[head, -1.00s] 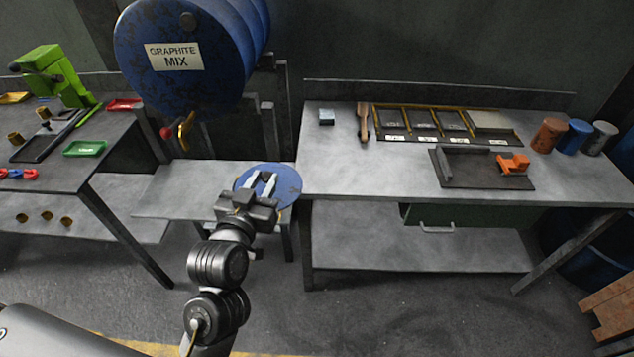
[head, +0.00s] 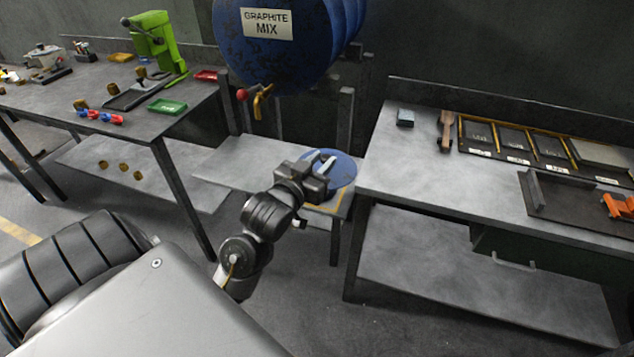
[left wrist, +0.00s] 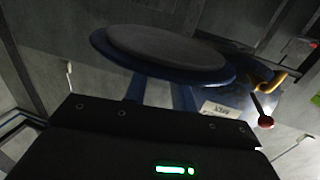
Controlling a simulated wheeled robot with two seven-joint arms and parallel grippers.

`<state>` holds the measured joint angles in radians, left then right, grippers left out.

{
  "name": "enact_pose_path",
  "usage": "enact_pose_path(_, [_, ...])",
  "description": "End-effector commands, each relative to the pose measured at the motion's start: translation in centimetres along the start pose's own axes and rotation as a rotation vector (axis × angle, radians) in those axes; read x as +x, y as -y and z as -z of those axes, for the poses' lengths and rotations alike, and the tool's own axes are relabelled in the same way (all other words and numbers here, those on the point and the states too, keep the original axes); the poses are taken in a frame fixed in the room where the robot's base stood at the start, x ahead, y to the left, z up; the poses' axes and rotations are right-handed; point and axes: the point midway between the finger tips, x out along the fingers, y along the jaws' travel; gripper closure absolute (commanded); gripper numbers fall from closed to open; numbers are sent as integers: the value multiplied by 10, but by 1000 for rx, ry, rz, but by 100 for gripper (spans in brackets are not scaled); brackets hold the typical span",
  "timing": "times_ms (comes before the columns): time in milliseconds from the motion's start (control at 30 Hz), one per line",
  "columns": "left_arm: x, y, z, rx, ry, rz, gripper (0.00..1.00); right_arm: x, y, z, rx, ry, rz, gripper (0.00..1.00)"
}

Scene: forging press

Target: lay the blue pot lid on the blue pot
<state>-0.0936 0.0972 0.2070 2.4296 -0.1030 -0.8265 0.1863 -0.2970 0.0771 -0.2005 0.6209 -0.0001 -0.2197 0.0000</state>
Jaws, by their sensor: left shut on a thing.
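The blue lid (head: 345,170) is a flat round disc in the head view, over the low bench in front of the drum. My left gripper (head: 319,163) is shut on it and holds it out in front. The lid also shows in the left wrist view (left wrist: 165,50) as a grey disc with a blue rim, just beyond the fingers (left wrist: 163,94). The blue pot is not in the head view now. My right gripper is not in view.
A big blue drum (head: 275,55) with a tap (head: 262,98) hangs behind the lid. The low bench (head: 230,170) has a yellow-outlined patch (head: 341,203). At right a workbench (head: 400,165) bears a brush (head: 445,130) and divided tray (head: 495,140). The left bench (head: 60,95) holds a green press (head: 155,42).

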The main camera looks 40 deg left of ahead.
Motion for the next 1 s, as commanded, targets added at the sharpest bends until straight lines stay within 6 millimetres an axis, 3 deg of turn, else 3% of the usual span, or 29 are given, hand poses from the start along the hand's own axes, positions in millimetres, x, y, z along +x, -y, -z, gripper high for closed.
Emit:
enact_pose_path(167, [4, 5, 0, 0, 0, 3, 100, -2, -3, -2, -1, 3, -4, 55])
enact_pose_path(267, [17, 16, -6, 3, 2, 3, 100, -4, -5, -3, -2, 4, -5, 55])
enact_pose_path(533, [72, 60, -34, 0, 2, 4, 100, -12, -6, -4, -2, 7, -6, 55])
enact_pose_path(700, [95, 76, -68, -3, 3, 3, 100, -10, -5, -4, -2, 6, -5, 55])
enact_pose_path(1000, [109, 87, -87, -1, -1, 2, 100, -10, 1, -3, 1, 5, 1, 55])
